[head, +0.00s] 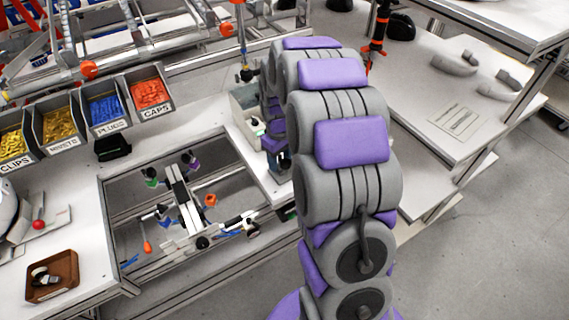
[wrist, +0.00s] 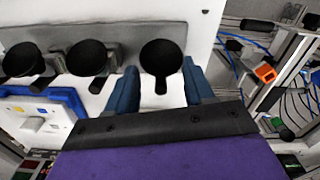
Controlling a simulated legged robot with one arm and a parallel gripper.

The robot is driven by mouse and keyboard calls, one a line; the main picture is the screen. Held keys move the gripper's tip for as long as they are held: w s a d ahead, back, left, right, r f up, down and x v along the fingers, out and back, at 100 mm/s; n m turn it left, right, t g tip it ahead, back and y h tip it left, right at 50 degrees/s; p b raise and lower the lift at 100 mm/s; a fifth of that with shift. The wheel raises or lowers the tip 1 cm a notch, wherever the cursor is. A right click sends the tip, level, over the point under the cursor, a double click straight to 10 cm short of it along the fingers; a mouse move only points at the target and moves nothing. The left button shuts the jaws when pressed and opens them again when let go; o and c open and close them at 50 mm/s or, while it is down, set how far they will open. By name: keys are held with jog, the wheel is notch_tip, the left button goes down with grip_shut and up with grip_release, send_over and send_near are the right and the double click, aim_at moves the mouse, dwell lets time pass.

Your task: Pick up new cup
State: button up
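Three black cups stand in a row on a pale surface in the wrist view: a left one (wrist: 22,60), a middle one (wrist: 88,59) and a right one (wrist: 162,57). Each has a round dark mouth and a narrow lower part. The task's new cup cannot be told apart by looks. My gripper (wrist: 161,88) is open, its blue fingers on either side of the right cup's lower part. Pale gaps show between the fingers and that narrow part. In the head view my arm hides most of the gripper and the cups.
A blue-edged white block (wrist: 40,122) lies left of my gripper. A frame with an orange part (wrist: 265,73) is at the right. In the head view, bins of small parts (head: 102,108) stand at the left, and a brown tray (head: 52,276) lies at lower left.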

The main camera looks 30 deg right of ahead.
jog(key=shift+a, duration=0.55)
jog(key=shift+c, duration=2.3)
jog(key=shift+d, duration=0.7)
grip_shut()
jog(key=shift+a+r, duration=0.1)
jog(key=shift+a, duration=0.15)
